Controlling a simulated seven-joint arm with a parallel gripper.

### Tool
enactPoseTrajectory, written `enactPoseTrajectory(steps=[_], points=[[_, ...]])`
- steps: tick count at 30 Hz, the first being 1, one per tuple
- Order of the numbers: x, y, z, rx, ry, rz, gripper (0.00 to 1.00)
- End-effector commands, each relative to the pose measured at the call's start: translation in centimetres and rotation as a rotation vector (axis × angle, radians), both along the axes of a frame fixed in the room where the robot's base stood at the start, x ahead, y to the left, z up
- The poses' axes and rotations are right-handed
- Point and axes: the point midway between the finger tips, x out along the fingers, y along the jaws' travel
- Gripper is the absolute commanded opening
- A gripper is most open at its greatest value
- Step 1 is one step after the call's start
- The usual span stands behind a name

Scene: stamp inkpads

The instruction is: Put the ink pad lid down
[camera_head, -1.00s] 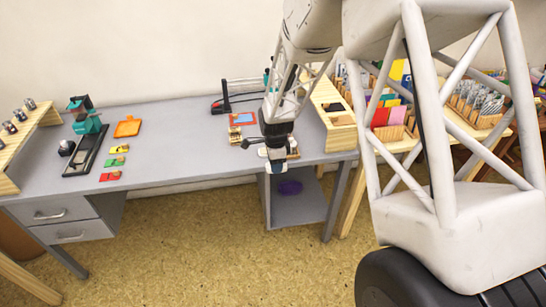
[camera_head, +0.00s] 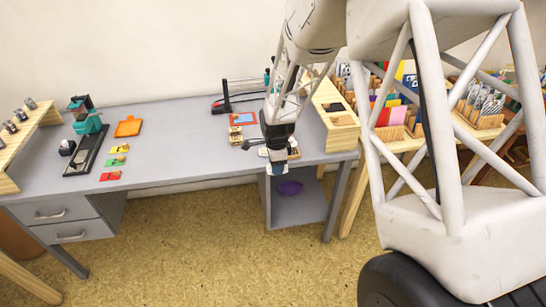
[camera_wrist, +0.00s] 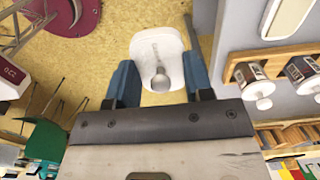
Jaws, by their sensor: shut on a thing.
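My gripper (camera_wrist: 160,85) has blue fingers on both sides of a pale, rounded oval piece, which looks like the ink pad lid (camera_wrist: 170,45). The fingers are shut on it. In the head view my gripper (camera_head: 276,168) hangs at the desk's front edge, right of centre, and the lid is mostly hidden there.
A wooden holder with two stamps (camera_wrist: 275,62) stands right of the gripper. The grey desk (camera_head: 180,150) has clear room left of the gripper. An orange tray (camera_head: 127,127) and several coloured pieces lie farther left.

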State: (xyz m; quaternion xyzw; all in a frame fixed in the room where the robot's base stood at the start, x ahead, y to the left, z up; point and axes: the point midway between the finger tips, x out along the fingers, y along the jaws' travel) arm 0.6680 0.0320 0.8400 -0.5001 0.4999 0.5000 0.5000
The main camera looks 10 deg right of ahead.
Motion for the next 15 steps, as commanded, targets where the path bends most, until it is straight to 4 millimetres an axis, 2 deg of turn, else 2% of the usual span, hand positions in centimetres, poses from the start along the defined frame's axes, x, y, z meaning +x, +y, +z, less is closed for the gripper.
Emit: enactPoseTrajectory(steps=[5,15], points=[[2.3,0.0,-0.3,0.000,0.001,0.000,0.26],[9.0,0.1,-1.0,0.000,-0.001,0.000,0.26]])
